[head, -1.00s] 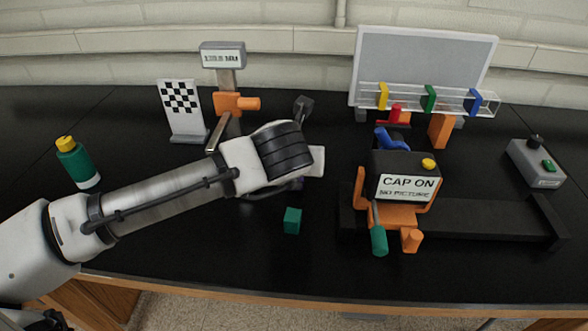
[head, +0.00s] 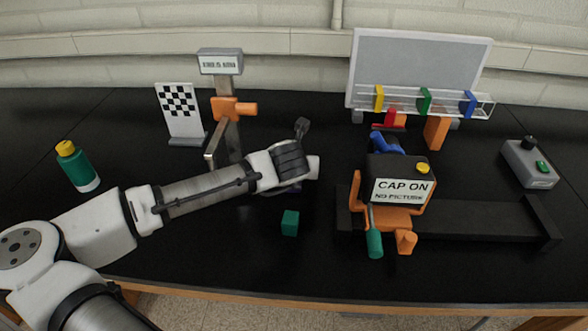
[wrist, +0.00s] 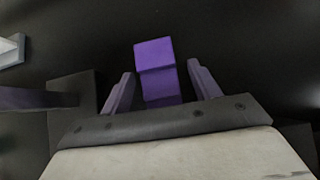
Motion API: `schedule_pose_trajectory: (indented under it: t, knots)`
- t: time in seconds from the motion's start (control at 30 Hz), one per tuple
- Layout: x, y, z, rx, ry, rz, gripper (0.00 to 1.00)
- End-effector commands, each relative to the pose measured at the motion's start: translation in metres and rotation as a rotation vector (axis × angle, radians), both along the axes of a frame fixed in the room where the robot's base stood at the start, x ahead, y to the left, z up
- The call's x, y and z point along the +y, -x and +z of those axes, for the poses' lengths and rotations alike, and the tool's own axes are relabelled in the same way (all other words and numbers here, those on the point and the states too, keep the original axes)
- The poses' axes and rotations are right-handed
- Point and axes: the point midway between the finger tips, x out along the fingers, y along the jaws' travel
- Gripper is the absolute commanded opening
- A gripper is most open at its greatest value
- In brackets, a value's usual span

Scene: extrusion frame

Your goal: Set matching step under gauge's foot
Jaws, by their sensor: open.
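A purple block (wrist: 155,55) stands between the two fingers of my gripper (wrist: 160,88) in the wrist view. The fingers are open on either side of it, with a dark gap visible on each side. In the head view my wrist hides most of the fingers and the block. The gauge (head: 224,108), a column with a grey display box and an orange clamp, stands to the left of my wrist. Its foot is not clear behind my arm. A small green block (head: 290,222) lies on the table in front of my wrist.
A camera box (head: 400,182) marked CAP ON sits on an orange mount over a black rail. A checkered board (head: 181,112) and a green bottle (head: 78,166) are at left. Behind are a grey panel (head: 420,65) and coloured tabs; a grey switch box (head: 530,163) is at right.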

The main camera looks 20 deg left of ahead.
Motion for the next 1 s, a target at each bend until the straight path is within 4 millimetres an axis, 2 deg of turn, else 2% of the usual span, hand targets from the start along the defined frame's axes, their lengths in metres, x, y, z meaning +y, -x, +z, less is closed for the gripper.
schedule_pose_trajectory:
  t: [0.13, 0.5, 0.57, 0.83, 1.0]
  knots:
    - [0.000, 0.000, 0.000, 0.000, 0.000, 0.000, 0.62]
    - [0.000, 0.000, 0.000, -0.001, 0.000, 0.000, 0.13]
    - [0.000, 0.000, 0.001, -0.001, 0.000, 0.000, 0.07]
    - [0.000, 0.000, 0.004, -0.002, -0.001, 0.000, 0.07]
    - [0.001, 0.000, 0.018, -0.003, -0.002, 0.001, 0.07]
